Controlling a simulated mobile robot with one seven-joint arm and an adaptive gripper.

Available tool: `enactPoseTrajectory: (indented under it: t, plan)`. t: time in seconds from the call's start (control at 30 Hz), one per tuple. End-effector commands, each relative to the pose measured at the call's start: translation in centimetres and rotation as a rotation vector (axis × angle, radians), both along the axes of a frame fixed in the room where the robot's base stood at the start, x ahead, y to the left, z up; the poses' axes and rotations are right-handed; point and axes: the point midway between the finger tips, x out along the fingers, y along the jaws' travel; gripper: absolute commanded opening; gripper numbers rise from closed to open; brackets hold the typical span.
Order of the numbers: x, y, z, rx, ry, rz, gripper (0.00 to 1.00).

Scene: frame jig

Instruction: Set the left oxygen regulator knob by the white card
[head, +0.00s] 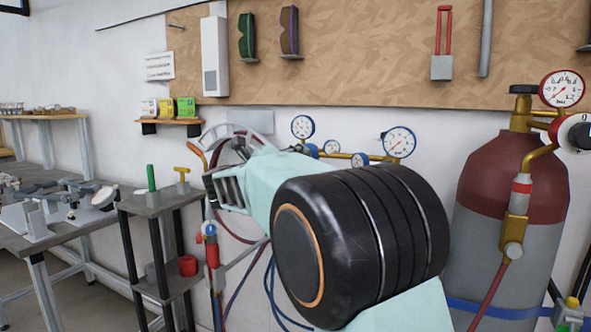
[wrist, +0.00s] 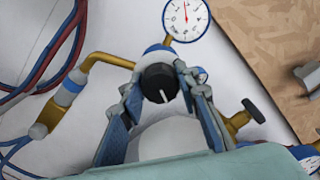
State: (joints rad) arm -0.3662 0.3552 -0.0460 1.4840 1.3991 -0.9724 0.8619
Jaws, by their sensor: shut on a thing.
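In the wrist view, a black round knob (wrist: 155,78) with a white pointer line sits between the two fingers of my gripper (wrist: 159,88). The fingers are shut on its sides, and the pointer line runs toward the picture's bottom, slightly right. A blue-rimmed gauge (wrist: 187,18) with a red needle is just above the knob. In the head view, my gripper (head: 222,187) reaches to the wall left of the blue-rimmed gauges; its fingertips and the knob cannot be made out there. A white card (head: 159,66) with lines of writing too small to read is on the wall at upper left.
Brass pipes (wrist: 95,60) and red and blue hoses run beside the knob; a second black knob (wrist: 255,110) is at right. A red and grey cylinder (head: 510,200) with red-rimmed gauges stands right. A small shelf stand (head: 150,205) is below left.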

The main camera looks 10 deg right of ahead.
Motion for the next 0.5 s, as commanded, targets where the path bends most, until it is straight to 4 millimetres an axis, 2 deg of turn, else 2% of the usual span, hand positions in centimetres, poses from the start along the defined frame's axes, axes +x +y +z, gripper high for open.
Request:
enactPoseTrajectory:
  t: [0.5]
  plan:
    - [0.00,0.03,0.02,0.083,-0.061,0.000,0.05]
